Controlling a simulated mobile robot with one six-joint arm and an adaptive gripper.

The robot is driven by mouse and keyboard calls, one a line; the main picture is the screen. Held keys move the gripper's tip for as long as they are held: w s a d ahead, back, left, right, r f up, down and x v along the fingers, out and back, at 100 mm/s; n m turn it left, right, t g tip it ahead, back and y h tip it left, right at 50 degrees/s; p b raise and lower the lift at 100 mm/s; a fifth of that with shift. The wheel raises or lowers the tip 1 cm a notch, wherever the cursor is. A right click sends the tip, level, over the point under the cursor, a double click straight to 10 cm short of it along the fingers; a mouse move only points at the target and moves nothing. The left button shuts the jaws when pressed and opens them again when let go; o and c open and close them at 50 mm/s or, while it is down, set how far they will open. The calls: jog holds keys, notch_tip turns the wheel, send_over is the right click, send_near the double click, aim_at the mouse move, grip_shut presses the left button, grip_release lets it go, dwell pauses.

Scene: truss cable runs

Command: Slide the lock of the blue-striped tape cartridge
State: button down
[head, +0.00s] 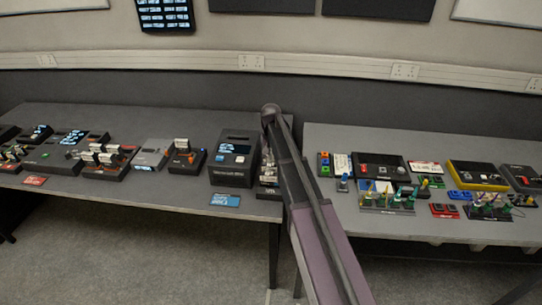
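I cannot pick out a blue stripe on any tape cartridge at this size. Several small upright white-and-dark blocks, which may be cartridges, stand in a dark rack (100,172) on the left table. Another white-topped block (181,144) stands on a small dark unit to the right of them. No lock or slider can be made out. My arm crosses the picture from the bottom right up to a joint above the gap between the tables. My gripper cannot be made out, so what it holds does not show.
The left table (145,198) holds a tall dark box (234,157) and a blue card (225,200) near its right end. The right table (345,226) carries several devices, including a yellow-edged box (477,174). A gap separates the tables, partly behind my arm.

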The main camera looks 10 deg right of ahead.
jog(key=b, duration=0.5)
send_over(269, 174)
jog(key=shift+d+f, duration=0.25)
jog(key=shift+f, duration=1.1)
jog(key=shift+d+f, duration=0.2)
jog(key=shift+f, duration=1.1)
jog(key=shift+f+b, duration=1.05)
jog(key=shift+f, duration=0.1)
jog(key=shift+r, duration=0.15)
dwell(0.5)
jog(key=shift+w+a, duration=0.15)
jog(key=shift+a, duration=0.25)
dwell(0.8)
dwell(0.6)
dwell(0.5)
jog(key=shift+a, duration=0.15)
dwell(0.5)
